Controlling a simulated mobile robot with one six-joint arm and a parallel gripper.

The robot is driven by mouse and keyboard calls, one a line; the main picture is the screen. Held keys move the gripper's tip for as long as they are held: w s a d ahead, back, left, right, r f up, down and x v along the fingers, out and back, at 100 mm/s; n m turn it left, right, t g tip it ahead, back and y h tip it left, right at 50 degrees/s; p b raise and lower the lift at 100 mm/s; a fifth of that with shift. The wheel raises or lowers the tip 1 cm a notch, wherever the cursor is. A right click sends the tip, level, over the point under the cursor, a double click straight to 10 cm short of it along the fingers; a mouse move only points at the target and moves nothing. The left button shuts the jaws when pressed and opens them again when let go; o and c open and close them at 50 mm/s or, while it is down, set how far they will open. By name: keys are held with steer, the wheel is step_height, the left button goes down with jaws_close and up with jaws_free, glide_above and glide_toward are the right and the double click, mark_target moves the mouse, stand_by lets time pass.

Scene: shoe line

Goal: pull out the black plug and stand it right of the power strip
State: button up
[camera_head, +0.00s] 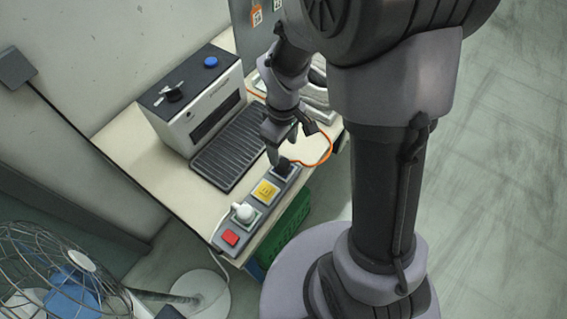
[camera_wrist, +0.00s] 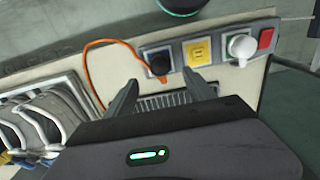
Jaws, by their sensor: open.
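The black plug (camera_head: 284,163) sits in the far-end socket of the grey power strip (camera_head: 253,203), with an orange cord running from it. In the wrist view the black plug (camera_wrist: 158,65) is at the left end of the strip (camera_wrist: 217,51). My gripper (camera_head: 281,150) is open just above the plug. In the wrist view my gripper's fingertips (camera_wrist: 161,78) point toward the plug, one to each side of its line, with nothing held between them. The head view partly hides the plug behind the fingers.
A white plug (camera_head: 243,212), a yellow socket (camera_head: 265,191) and a red switch (camera_head: 230,239) are on the same strip. A machine (camera_head: 200,108) with a dark ribbed tray (camera_head: 230,150) stands beside it. A fan (camera_head: 60,265) stands at lower left. A green crate (camera_head: 287,226) is below the table edge.

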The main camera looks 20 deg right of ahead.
mark_target(283, 162)
step_height(283, 162, down, 9)
steer(key=b, duration=0.7)
steer(key=shift+r, duration=0.2)
steer(key=shift+c, duration=0.4)
jaws_close()
steer(key=shift+r, duration=0.1)
steer(key=shift+r+p, duration=2.75)
steer(key=shift+r, duration=0.25)
